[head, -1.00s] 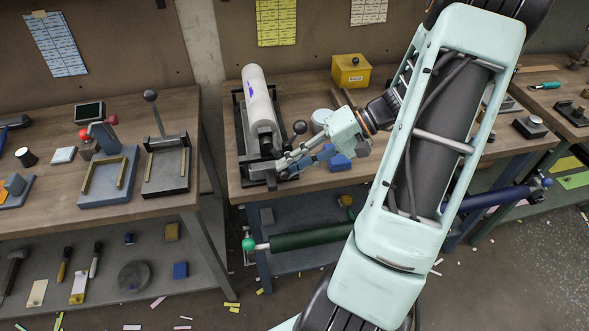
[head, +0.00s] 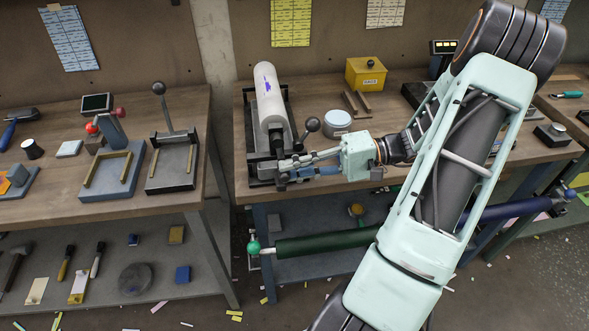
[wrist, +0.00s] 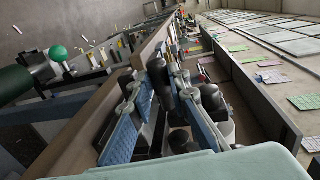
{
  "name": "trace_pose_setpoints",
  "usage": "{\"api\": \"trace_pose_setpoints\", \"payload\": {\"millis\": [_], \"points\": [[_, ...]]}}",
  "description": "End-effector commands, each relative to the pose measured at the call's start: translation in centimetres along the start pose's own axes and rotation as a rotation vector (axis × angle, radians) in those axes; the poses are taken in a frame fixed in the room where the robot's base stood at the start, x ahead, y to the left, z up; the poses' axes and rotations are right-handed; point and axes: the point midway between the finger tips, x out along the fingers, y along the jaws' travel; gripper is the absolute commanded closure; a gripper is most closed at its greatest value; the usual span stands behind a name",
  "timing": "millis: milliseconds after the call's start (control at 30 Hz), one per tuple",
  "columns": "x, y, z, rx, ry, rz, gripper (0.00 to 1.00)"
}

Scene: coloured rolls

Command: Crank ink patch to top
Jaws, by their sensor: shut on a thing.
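The white roll (head: 270,116) lies in a black frame (head: 251,150) on the middle bench in the head view. My gripper (head: 287,168) is at the roll's near end, low beside the frame, reaching in from the right. In the wrist view its two blue-padded fingers (wrist: 155,115) close around a dark upright handle (wrist: 158,80), seemingly the crank's. The crank arm is mostly hidden by the fingers. The roll and patch cannot be made out in the wrist view.
A ball-topped lever (head: 312,125) stands just right of the frame, close above my gripper. A round tin (head: 338,122) and a yellow box (head: 366,74) stand behind. The left bench (head: 60,205) holds several presses. A green roll (head: 320,241) hangs below the bench front.

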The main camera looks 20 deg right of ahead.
Motion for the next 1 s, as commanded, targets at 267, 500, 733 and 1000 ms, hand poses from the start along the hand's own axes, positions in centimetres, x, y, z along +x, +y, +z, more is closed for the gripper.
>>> {"api": "trace_pose_setpoints", "payload": {"millis": [267, 500, 733, 1000], "points": [[0.1, 0.1, 0.1, 0.002, -0.005, 0.001, 0.78], [0.0, 0.1, 0.1, 0.001, -0.002, 0.002, 0.66], [-0.2, 0.1, 0.0, 0.001, 0.000, 0.002, 0.66], [-3.8, 0.1, 0.0, -0.001, 0.002, 0.003, 0.66]]}}
